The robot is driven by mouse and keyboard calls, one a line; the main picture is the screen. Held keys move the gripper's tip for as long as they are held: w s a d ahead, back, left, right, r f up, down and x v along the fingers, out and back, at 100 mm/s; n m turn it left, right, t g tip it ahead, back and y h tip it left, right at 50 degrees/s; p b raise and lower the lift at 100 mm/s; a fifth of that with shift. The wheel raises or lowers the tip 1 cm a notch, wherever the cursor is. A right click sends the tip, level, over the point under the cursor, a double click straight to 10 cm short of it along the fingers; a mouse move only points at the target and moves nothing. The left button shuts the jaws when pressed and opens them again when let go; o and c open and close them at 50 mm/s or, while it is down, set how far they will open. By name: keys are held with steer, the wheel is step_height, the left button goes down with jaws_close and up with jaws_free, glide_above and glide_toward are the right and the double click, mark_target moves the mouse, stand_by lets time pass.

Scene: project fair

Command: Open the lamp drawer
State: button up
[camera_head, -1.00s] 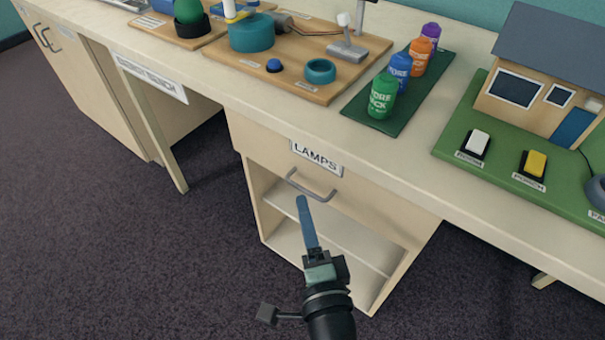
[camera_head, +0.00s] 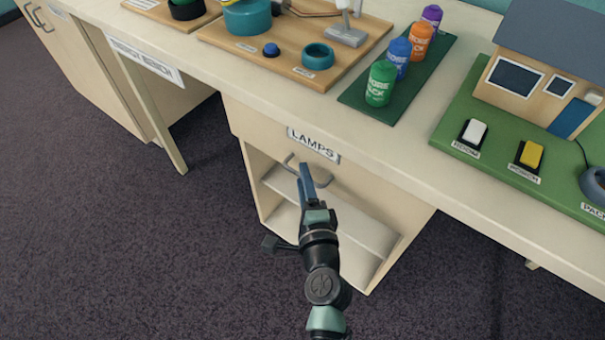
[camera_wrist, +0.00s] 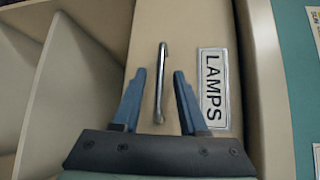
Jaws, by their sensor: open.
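The lamp drawer (camera_head: 262,150) is a beige front under the bench top, with a white "LAMPS" label (camera_head: 313,145). It looks shut. Its grey bar handle (camera_head: 290,161) is partly hidden behind my gripper (camera_head: 304,170) in the head view. In the wrist view, the handle (camera_wrist: 160,82) stands between the two blue fingers of my gripper (camera_wrist: 157,75), with a gap on each side. The fingers are open and hold nothing. The label (camera_wrist: 213,88) is just right of the right finger.
Open shelves (camera_head: 335,225) lie below the drawer. On the bench top are a green mat (camera_head: 421,71) with several coloured cans, a wooden board (camera_head: 300,72) with a teal ring, and a model house (camera_head: 540,75) on a green base. The floor in front is clear.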

steer(key=shift+x, duration=0.85)
jaws_close()
stand_by(0.9)
